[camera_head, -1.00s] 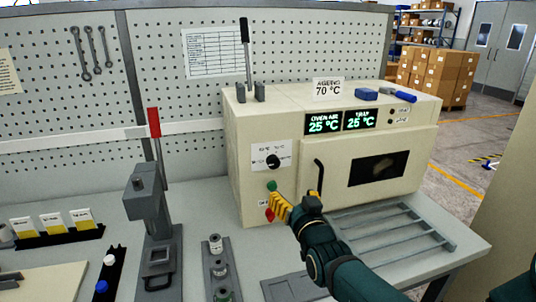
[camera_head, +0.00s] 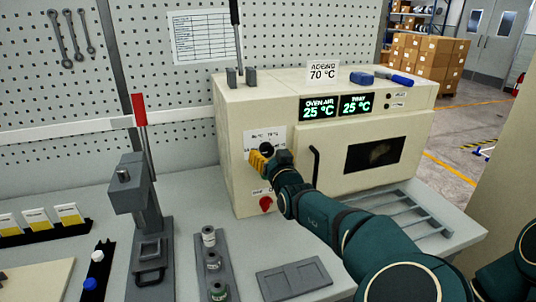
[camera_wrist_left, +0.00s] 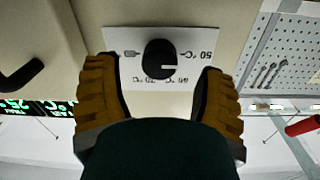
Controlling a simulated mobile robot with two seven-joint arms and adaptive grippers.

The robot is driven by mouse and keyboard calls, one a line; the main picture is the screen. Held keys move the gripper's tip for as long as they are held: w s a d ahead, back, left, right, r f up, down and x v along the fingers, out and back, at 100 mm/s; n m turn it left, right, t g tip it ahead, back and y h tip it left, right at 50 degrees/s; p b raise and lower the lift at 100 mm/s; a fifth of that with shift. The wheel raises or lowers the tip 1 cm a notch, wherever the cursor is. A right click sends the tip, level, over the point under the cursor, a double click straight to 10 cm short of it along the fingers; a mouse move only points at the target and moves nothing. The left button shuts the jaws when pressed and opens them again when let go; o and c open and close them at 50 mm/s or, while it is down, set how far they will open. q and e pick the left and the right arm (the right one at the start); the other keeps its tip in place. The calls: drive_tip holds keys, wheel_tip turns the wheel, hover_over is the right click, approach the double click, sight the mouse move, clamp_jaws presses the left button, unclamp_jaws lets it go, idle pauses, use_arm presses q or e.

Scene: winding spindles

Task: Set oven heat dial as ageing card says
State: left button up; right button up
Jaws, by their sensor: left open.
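The ageing card (camera_head: 322,71) stands on top of the cream oven (camera_head: 237,190) and reads 70 °C. The heat dial (camera_head: 266,149) is a round black knob on a white label plate on the oven's front left. In the left wrist view the dial (camera_wrist_left: 159,58) shows upside down, with a pale pointer line and temperature marks around it, one reading 50 °C. My left gripper (camera_head: 258,163) is at the dial, with yellow fingers open on either side of it, apart from the knob. My right gripper is out of view.
Oven and tray displays (camera_head: 338,106) both read 25 °C. A red knob (camera_head: 266,204) sits below the dial. The oven door handle (camera_head: 315,166) is close to my left arm. A grey press (camera_head: 140,205) and a spindle rack (camera_head: 213,262) stand to the left.

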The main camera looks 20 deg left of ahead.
sight(267, 150)
use_arm(q)
drive_tip(key=shift+x, duration=1.35)
drive_tip(key=shift+c, duration=0.2)
clamp_jaws()
drive_tip(key=shift+r, duration=0.1)
